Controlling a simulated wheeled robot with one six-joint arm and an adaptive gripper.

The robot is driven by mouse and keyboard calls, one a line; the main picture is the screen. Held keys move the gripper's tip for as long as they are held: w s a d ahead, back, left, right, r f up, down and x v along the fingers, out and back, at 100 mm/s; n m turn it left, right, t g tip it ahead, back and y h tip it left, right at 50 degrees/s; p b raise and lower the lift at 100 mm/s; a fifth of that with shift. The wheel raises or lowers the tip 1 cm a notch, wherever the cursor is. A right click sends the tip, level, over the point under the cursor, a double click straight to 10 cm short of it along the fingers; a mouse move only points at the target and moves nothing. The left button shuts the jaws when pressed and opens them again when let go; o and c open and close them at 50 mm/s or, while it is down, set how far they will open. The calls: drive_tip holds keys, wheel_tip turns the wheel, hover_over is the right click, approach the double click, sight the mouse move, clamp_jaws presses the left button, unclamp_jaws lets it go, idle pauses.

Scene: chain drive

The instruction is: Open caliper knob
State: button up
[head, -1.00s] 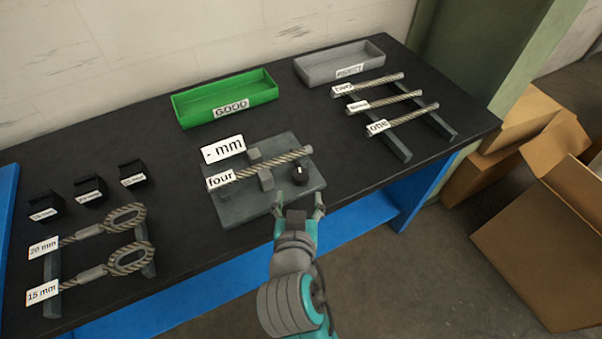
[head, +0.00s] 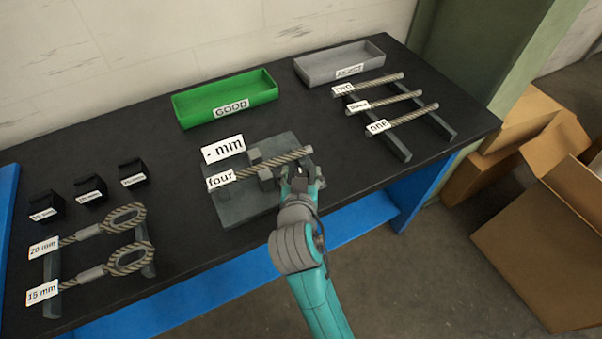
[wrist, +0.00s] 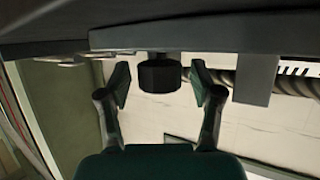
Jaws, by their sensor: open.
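The caliper is a grey plate (head: 238,208) on the black bench, with a sign reading "- mm" (head: 223,149) behind it. A rope piece (head: 275,162) labelled "four" lies across it, by the grey jaw blocks. The dark knob (wrist: 160,74) shows in the wrist view between my two fingers, with a gap on each side. My gripper (head: 302,174) is open at the right front of the plate, around the knob's place, and mostly hides the knob in the head view.
A green "GOOD" tray (head: 226,98) and a grey tray (head: 340,63) stand at the back. A rack (head: 397,148) with labelled ropes is to the right. Looped ropes (head: 130,258) and small black boxes (head: 90,191) are at the left. Cardboard boxes (head: 540,240) stand beyond the bench's right end.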

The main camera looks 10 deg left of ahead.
drive_tip(key=c, duration=1.2)
drive_tip(key=shift+o, duration=0.2)
drive_tip(key=shift+d, duration=0.1)
drive_tip(key=shift+n+y, duration=0.5)
drive_tip(key=shift+y, duration=0.1)
drive_tip(key=shift+n+g+y, duration=0.4)
drive_tip(key=shift+n+y, duration=0.5)
drive_tip(key=shift+y, duration=0.1)
drive_tip(key=o, duration=1.2)
drive_tip(key=shift+c, duration=0.2)
